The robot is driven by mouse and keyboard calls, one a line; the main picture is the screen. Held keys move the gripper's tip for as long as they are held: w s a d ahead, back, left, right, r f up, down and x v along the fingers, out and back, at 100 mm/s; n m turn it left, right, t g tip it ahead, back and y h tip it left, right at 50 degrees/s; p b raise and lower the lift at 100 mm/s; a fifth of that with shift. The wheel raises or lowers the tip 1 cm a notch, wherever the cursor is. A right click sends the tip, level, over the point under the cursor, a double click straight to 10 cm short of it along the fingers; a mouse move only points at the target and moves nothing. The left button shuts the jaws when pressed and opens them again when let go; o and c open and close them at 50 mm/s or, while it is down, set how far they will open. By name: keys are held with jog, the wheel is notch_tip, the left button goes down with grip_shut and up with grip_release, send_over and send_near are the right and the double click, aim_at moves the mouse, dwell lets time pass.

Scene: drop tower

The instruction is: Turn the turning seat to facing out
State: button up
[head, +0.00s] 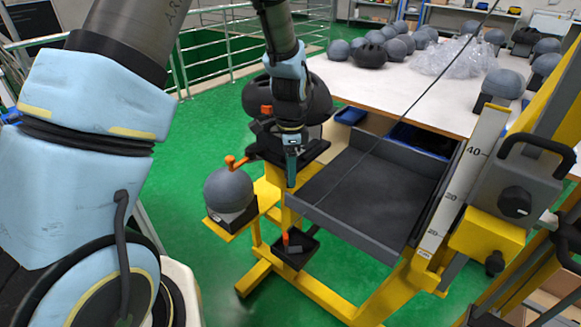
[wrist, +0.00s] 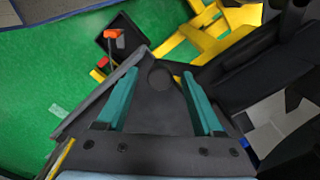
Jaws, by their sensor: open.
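My gripper (head: 291,165) points down beside the drop tower, near the dark seat block (head: 315,150) under a large black helmet (head: 310,98). In the wrist view its teal fingers (wrist: 160,105) are apart, with nothing held between them. To its left a grey dome (head: 229,188) sits on a dark block on a yellow arm (head: 232,226).
A large grey tray (head: 365,195) lies close right of my gripper. A small black tray (head: 296,262) with an orange-handled item (head: 292,238) is below; it also shows in the wrist view (wrist: 127,50). The scaled yellow post (head: 462,175) stands right. Green floor is free at left.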

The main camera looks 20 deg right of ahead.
jog(key=shift+c, duration=0.4)
grip_shut()
dwell(1.0)
